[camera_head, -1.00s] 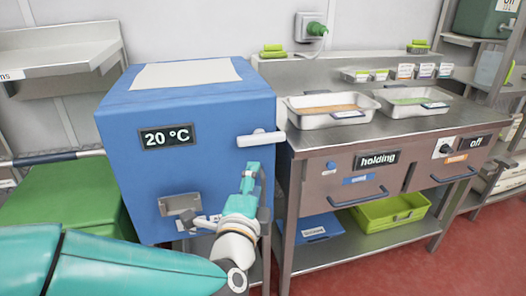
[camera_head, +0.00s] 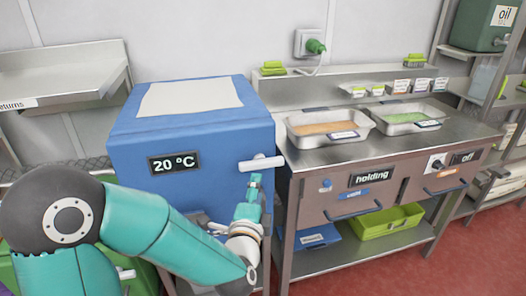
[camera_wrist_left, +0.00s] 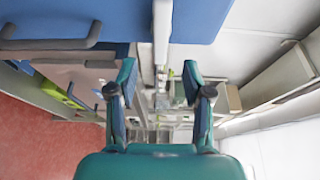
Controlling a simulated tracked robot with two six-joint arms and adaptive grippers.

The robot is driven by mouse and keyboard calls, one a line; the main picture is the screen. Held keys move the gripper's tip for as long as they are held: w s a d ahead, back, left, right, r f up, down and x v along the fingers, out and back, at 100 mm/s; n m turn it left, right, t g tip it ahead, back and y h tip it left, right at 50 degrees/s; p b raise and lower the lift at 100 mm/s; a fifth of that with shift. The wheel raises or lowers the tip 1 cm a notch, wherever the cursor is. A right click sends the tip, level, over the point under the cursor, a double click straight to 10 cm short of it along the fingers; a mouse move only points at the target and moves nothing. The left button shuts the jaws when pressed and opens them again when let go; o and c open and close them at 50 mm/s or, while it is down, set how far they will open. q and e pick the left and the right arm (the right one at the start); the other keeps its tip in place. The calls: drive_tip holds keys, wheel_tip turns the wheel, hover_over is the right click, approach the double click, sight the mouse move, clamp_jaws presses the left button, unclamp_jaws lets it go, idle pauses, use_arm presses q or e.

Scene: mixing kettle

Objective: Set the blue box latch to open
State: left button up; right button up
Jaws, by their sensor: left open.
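The blue box (camera_head: 215,140) stands on the left with a "20 °C" display on its front. Its white latch (camera_head: 261,163) is a bar lying roughly level at the upper right of that front, reaching past the box edge. My left gripper (camera_head: 255,180) is just below the latch in the head view, open. In the left wrist view, the open left gripper (camera_wrist_left: 159,78) has its two fingers apart, with the white latch (camera_wrist_left: 162,30) ahead, in line with the gap. I cannot tell if they touch. My right gripper is not in view.
A steel counter (camera_head: 455,128) with two food trays stands right of the box. Its drawers (camera_head: 345,195) have protruding handles. A yellow-green crate (camera_head: 388,222) is on the shelf below. A steel shelf (camera_head: 60,75) is at the left. The red floor is free at right.

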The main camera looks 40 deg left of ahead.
sight(262, 166)
use_arm(q)
drive_tip(key=p+x, duration=0.3)
drive_tip(key=x, duration=0.7)
drive_tip(key=shift+w+a+p, duration=0.1)
drive_tip(key=shift+w+p, duration=0.1)
drive_tip(key=shift+p, duration=0.15)
drive_tip(key=shift+w, duration=0.1)
drive_tip(key=shift+c, duration=0.2)
